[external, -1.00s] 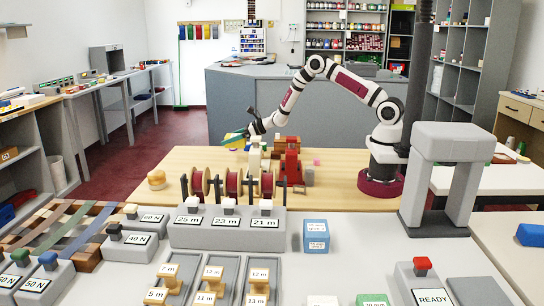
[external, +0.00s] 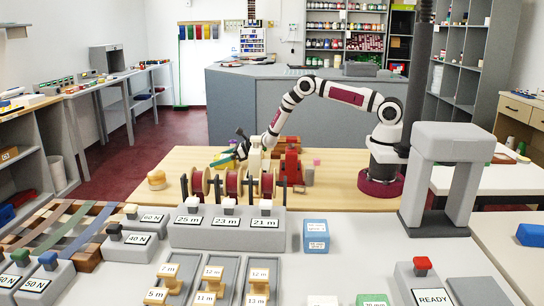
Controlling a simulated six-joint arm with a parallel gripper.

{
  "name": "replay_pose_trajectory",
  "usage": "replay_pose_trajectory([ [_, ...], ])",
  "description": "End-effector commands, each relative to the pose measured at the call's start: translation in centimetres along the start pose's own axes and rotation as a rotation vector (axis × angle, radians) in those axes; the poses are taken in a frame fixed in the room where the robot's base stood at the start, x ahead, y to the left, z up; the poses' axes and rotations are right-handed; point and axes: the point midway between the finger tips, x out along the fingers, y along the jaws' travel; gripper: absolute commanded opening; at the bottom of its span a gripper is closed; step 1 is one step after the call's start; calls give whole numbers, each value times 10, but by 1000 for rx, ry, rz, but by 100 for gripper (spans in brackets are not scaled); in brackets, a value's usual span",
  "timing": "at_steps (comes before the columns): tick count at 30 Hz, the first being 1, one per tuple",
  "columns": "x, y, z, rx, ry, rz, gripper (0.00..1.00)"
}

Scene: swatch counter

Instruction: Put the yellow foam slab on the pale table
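My gripper (external: 228,155) is above the left part of the pale wooden table (external: 335,192), behind the row of reels, pointing down and left. The table's surface under the gripper is partly hidden by the reels.
Dark-red reels (external: 233,184) stand in a row in front of the gripper.

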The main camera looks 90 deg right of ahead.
Motion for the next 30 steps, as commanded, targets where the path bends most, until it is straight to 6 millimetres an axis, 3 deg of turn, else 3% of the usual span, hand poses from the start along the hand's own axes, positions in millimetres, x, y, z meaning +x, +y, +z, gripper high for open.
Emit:
replay_pose_trajectory([
  [8, -4, 0, 3, 1, 1, 0, 100],
  [21, -96, 0, 3, 2, 1, -1, 100],
  [25, -114, -1, 3, 0, 0, -1, 100],
  [30, -122, 0, 3, 1, 0, 0, 100],
])
